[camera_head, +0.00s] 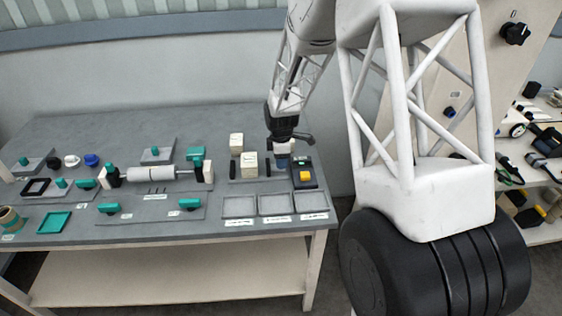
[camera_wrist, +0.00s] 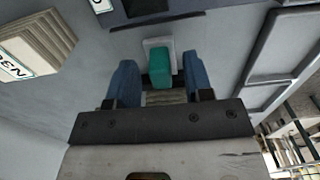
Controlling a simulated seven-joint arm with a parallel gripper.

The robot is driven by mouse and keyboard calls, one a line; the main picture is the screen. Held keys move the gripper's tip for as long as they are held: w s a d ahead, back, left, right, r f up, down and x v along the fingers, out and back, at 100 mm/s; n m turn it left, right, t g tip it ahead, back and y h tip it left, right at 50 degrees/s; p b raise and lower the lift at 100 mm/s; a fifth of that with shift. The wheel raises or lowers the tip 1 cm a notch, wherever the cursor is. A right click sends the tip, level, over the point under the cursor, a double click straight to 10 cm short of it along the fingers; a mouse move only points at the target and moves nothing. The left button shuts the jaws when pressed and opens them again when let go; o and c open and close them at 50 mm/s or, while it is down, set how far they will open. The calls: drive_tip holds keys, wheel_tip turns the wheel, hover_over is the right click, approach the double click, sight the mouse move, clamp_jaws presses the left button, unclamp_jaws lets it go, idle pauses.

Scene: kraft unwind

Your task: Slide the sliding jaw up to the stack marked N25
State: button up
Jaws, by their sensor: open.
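The sliding jaw shows in the wrist view as a teal grip block (camera_wrist: 162,68) on a pale carriage. My gripper (camera_wrist: 160,82) is open, with one blue finger on each side of the teal block and gaps visible beside it. In the head view my gripper (camera_head: 283,160) is low over the right part of the bench and hides the jaw. A cream layered stack (camera_wrist: 35,48) with a partly visible label lies left of my fingers in the wrist view. In the head view a cream stack (camera_head: 249,164) stands left of my gripper; I cannot read its mark.
Another cream stack (camera_head: 236,143) stands behind. A dark box with a yellow button (camera_head: 305,175) is close on the right. Labelled shallow trays (camera_head: 240,206) lie in front. A roller fixture (camera_head: 152,174) with teal handles stands further left.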

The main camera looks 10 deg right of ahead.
sight(273, 167)
drive_tip(key=shift+f, duration=0.65)
clamp_jaws()
drive_tip(key=shift+a, duration=1.4)
unclamp_jaws()
drive_tip(key=shift+r, duration=0.2)
wheel_tip(273, 167, up, 8)
drive_tip(key=shift+f, duration=0.25)
